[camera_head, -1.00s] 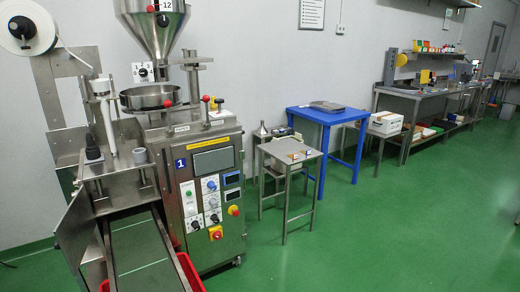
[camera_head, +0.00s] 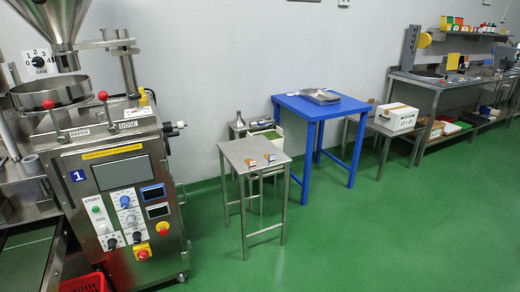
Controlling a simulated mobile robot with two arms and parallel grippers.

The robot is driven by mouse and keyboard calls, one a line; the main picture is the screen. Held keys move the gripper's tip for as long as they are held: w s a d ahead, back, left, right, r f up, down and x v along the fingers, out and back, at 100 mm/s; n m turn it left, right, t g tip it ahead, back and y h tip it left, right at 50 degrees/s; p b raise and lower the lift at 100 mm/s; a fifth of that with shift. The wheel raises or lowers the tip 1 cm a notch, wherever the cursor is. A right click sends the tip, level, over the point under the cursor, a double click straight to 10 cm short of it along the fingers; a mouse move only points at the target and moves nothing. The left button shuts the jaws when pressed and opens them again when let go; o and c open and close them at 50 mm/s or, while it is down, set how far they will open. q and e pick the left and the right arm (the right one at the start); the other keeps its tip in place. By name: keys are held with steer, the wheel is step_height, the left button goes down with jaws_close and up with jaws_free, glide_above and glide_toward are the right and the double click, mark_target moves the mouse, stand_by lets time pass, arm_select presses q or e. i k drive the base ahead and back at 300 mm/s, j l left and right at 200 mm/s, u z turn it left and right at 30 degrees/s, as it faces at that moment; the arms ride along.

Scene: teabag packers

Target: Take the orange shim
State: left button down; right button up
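I cannot make out an orange shim for certain. Two small items with orange-brown, white and dark parts lie on top of the small steel table (camera_head: 236,151): a left item (camera_head: 251,163) and a right item (camera_head: 269,158). They lie apart from each other and are too small to identify. Neither of my grippers is in view.
The packing machine (camera_head: 120,175) marked 1 stands at the left, with a red crate (camera_head: 85,285) at its foot. A blue table (camera_head: 288,104) with a metal tray (camera_head: 320,96) stands behind the steel table. A white box (camera_head: 396,116) is further right. The green floor (camera_head: 400,230) in front is clear.

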mark_target(250, 164)
steer(key=i+l+u, duration=0.1)
steer(key=i, duration=1.4)
